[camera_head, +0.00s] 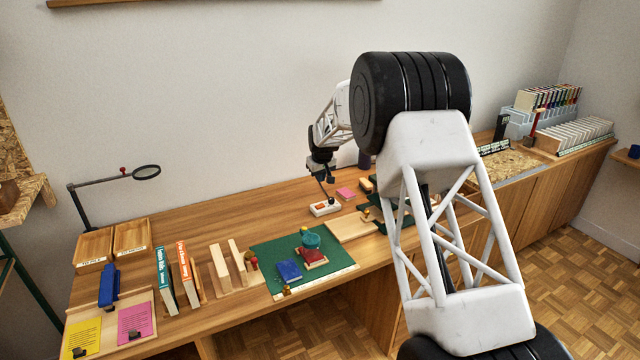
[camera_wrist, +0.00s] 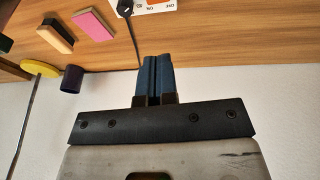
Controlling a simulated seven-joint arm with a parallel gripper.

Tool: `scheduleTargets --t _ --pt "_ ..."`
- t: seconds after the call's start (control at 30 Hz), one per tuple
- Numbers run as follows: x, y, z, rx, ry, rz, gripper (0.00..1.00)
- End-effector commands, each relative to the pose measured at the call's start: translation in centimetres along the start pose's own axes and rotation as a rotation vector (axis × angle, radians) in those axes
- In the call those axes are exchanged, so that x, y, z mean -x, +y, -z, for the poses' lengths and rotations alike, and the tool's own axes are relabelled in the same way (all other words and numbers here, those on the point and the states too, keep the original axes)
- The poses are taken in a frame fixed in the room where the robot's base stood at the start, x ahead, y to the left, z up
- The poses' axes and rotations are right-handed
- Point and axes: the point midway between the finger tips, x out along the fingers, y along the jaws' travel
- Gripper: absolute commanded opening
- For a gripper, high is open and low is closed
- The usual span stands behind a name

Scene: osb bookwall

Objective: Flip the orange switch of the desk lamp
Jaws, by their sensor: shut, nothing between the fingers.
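A white switch box (camera_head: 325,208) with an orange part on top stands on the desk, behind the green mat. In the wrist view, part of the white box (camera_wrist: 163,4) shows at the top edge with printed lettering and some orange; the rest is cut off, so the switch position cannot be read. My gripper (camera_head: 328,180) is above the box and apart from it. In the wrist view my gripper (camera_wrist: 153,60) has its two blue fingers together with nothing between them. A thin dark cord (camera_wrist: 133,27) runs from a black piece beside the box towards the fingers.
A pink block (camera_head: 346,194) lies right of the box; it also shows in the wrist view (camera_wrist: 94,26). A dark cylinder (camera_wrist: 72,78) and a yellow disc (camera_wrist: 40,68) stand nearby. The green mat (camera_head: 262,256) holds small items. Bare wood lies left of the box.

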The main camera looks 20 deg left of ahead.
Motion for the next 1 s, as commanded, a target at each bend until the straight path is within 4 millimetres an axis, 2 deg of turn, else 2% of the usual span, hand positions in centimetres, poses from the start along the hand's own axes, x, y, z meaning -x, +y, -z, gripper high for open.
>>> scheduleTargets --t 0.2,0.77,1.0 --pt "0.9 -0.1 0.0 0.000 -0.001 0.000 0.00" --pt "1.2 0.0 -0.1 -0.001 0.000 0.000 0.00" --pt "3.4 1.0 -1.3 -0.021 -0.001 -0.004 0.00"
